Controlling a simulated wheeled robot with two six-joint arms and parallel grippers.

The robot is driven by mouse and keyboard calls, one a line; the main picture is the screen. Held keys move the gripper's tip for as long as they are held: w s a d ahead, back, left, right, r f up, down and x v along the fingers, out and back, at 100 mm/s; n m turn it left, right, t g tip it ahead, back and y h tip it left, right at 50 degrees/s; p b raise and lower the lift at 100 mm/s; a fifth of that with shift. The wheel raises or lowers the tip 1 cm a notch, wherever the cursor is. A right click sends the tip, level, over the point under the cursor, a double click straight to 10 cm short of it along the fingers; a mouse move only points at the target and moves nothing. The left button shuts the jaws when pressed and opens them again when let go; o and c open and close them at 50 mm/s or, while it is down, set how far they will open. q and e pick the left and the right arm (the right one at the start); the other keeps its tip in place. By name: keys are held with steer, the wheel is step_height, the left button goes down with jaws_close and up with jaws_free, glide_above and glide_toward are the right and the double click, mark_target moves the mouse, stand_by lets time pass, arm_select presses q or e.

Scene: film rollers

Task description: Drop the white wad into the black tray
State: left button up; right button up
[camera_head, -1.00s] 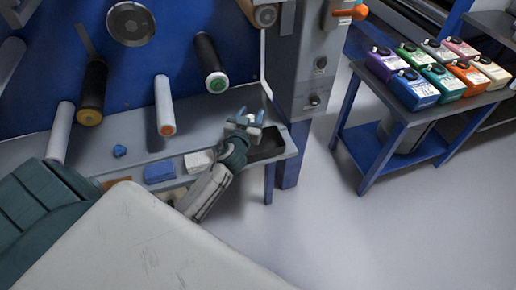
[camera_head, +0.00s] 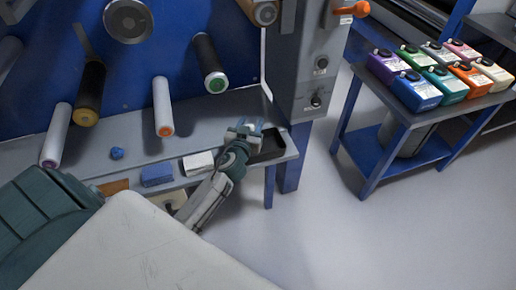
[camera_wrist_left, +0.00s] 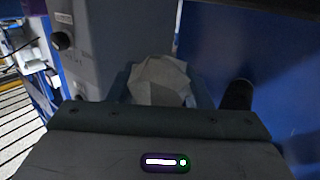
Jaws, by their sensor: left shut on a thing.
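The white wad (camera_wrist_left: 158,80) is crumpled and pale in the left wrist view, held between the fingers of my left gripper (camera_wrist_left: 160,92). In the head view my left gripper (camera_head: 244,130) is at the right end of the grey shelf, just beside and above the black tray (camera_head: 270,147). The wad is too small and covered to make out clearly there. The tray is shallow and partly hidden by my gripper and wrist. My right gripper is not in view.
On the shelf lie a white block (camera_head: 198,162), a blue block (camera_head: 157,175) and a blue wad (camera_head: 117,153). Rollers (camera_head: 163,106) stick out from the blue panel above. A cart (camera_head: 400,115) with several coloured containers stands at the right. The floor between is clear.

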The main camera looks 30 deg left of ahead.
arm_select(q)
steer(key=o, duration=1)
steer(key=shift+o, duration=0.2)
steer(key=shift+s+f, duration=0.1)
steer(key=shift+s, duration=0.15)
steer(key=b+v, duration=0.2)
steer(key=v, duration=0.8)
steer(key=shift+s, duration=0.2)
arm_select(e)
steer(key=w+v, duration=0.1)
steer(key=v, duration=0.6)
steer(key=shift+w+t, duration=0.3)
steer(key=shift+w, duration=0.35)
arm_select(q)
steer(key=shift+d, duration=0.1)
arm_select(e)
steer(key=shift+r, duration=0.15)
